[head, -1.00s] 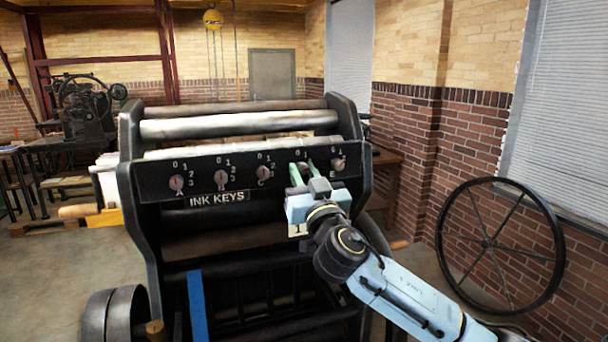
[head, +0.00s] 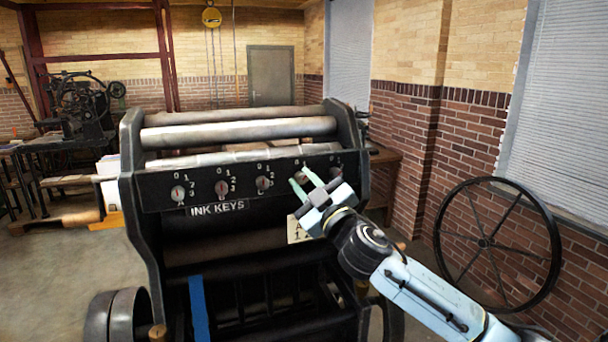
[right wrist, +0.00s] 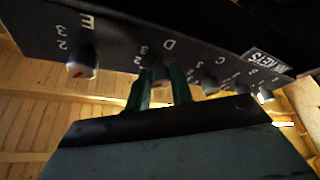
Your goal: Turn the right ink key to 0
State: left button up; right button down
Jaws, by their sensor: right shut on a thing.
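The press's black panel (head: 150,197) carries a row of ink keys, small round knobs with numbered marks. Three knobs show clearly on the left in the head view, the leftmost here (head: 178,193). My right gripper (head: 305,181) is at the fourth knob, its green fingers tilted up to the left. In the right wrist view the fingers close on both sides of the knob D (right wrist: 157,76), which is partly hidden. The end knob E (right wrist: 82,63) is free beside it; in the head view the gripper partly covers that area. My left gripper is out of view.
A pale card (head: 297,231) hangs below the panel, partly behind my gripper. Rollers (head: 240,131) lie above the panel. A large spoked wheel (head: 484,243) stands by the brick wall on the right. The air in front of the panel's left half is clear.

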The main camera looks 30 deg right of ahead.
jog(key=n+p, duration=0.2)
jog(key=n+g+y+p, duration=0.1)
jog(key=n+p, duration=0.1)
jog(key=n+y+p, duration=0.1)
jog(key=n+p, duration=0.1)
jog(key=shift+d+r+n+g, duration=0.15)
jog(key=shift+r+n+g, duration=0.2)
jog(key=shift+n+g, duration=0.05)
jog(key=shift+n+g+y+p, duration=0.3)
jog(key=shift+n+p, duration=0.15)
jog(key=shift+n, duration=0.35)
jog(key=shift+n+g+p, duration=0.3)
jog(key=shift+n+p, duration=0.05)
jog(key=shift+n, duration=0.55)
jog(key=shift+f, duration=0.1)
jog(key=c, duration=1.2)
grip_release()
jog(key=shift+c, duration=0.2)
